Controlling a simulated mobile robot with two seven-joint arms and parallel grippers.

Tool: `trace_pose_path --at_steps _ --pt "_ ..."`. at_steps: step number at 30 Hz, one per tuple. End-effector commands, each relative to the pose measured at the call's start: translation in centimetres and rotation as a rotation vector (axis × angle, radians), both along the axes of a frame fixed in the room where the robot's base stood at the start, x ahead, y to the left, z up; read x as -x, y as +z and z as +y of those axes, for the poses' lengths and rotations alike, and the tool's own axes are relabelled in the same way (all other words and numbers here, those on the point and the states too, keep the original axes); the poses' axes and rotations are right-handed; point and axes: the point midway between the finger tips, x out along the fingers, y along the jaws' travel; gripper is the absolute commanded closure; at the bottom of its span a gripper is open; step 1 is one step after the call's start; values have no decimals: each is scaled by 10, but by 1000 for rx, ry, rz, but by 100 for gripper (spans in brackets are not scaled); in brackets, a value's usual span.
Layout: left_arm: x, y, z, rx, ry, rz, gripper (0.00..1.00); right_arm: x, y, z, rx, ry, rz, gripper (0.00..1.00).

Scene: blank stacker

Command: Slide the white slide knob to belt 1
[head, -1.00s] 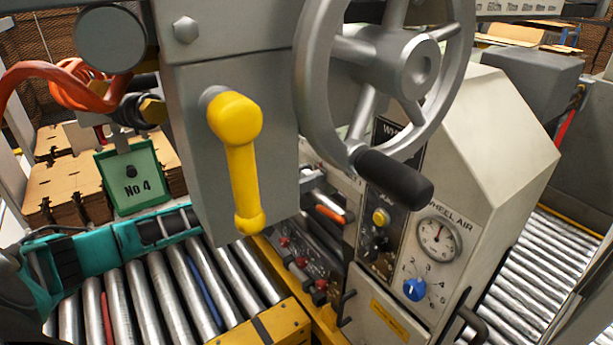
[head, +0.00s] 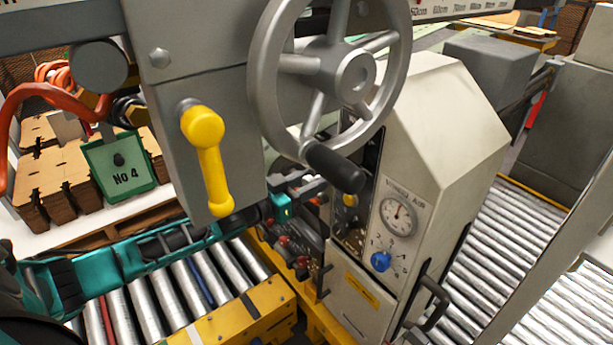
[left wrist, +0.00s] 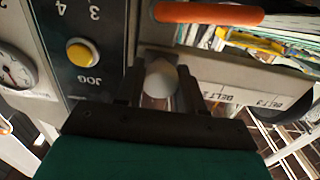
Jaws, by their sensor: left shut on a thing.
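The white slide knob (left wrist: 161,79) is a pale rounded knob between my left gripper's two dark fingers in the left wrist view. My left gripper (left wrist: 160,90) is shut on it, with one finger on each side. A label strip with belt names (left wrist: 235,97) runs to the right of the knob; part of it reads as belt 2 and belt 3. In the head view my left gripper (head: 311,188) is small beside the control panel, partly behind the handwheel handle, and the knob cannot be made out. My right gripper is not in view.
A yellow push button (left wrist: 82,53) marked JOG sits left of the knob, and an orange handle (left wrist: 208,13) lies above. In the head view a handwheel (head: 268,75) and a yellow lever (head: 209,160) hang close over my left arm. Rollers (head: 150,310) lie below.

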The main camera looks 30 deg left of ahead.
Motion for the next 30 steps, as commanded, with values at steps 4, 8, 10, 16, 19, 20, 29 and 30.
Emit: trace_pose_path --at_steps 4,8,10,16,19,20,29,30 --pt "-1 2 2 -2 3 -3 100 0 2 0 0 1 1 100" --pt "-1 2 1 -2 1 -4 100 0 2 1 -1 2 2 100" --pt "-1 2 0 0 -1 -4 100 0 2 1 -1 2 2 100" --pt "0 2 -2 1 -4 -6 100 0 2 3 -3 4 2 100" --pt "0 2 -2 2 -5 -6 54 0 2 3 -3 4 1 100" --pt "0 2 -2 2 -4 -6 51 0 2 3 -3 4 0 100" --pt "-1 2 0 -1 0 -4 37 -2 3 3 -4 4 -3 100" --pt "-1 2 1 -1 1 -3 37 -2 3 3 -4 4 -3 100"
